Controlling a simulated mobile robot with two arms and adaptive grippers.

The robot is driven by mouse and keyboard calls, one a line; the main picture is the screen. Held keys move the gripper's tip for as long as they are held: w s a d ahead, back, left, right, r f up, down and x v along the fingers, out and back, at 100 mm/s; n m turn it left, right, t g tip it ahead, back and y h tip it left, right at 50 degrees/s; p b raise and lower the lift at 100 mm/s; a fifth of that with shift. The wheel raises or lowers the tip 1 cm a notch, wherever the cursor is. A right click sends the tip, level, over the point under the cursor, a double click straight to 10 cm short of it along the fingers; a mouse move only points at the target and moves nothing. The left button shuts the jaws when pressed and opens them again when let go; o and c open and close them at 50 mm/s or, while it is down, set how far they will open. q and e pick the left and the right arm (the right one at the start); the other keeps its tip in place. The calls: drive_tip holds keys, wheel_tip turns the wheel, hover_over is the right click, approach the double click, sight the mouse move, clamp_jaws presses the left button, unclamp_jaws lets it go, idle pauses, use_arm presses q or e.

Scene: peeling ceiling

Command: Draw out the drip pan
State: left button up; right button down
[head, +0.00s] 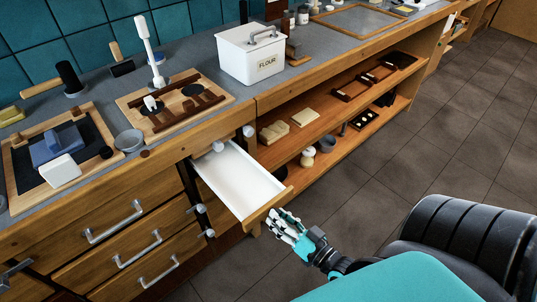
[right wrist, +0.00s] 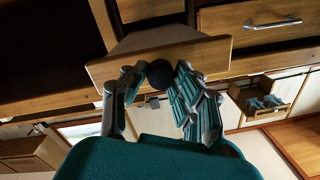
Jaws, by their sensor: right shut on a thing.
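The drip pan (head: 238,178) is a shallow white tray with a wooden front (head: 268,208), sticking out from under the counter in the head view. It is empty inside. In the right wrist view its wooden front (right wrist: 160,57) lies across the top, with a dark round knob (right wrist: 160,73) in the middle. My right gripper (head: 284,222) is at the outer face of that front. In the right wrist view the gripper (right wrist: 158,80) has its fingers on both sides of the knob, shut on it. My left gripper is not in view.
Drawers with metal handles (head: 113,222) are left of the pan. An open shelf (head: 330,135) with small items is to its right. A white flour box (head: 250,55) and a tray with a white upright tool (head: 150,45) stand on the counter. The tiled floor (head: 350,195) ahead is clear.

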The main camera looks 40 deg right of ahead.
drive_tip(key=shift+s, duration=0.45)
drive_tip(key=c, duration=1)
unclamp_jaws()
drive_tip(key=s, duration=0.4)
drive_tip(key=s+d, duration=0.1)
drive_tip(key=s, duration=0.7)
drive_tip(key=shift+d, duration=0.3)
drive_tip(key=shift+f, duration=0.1)
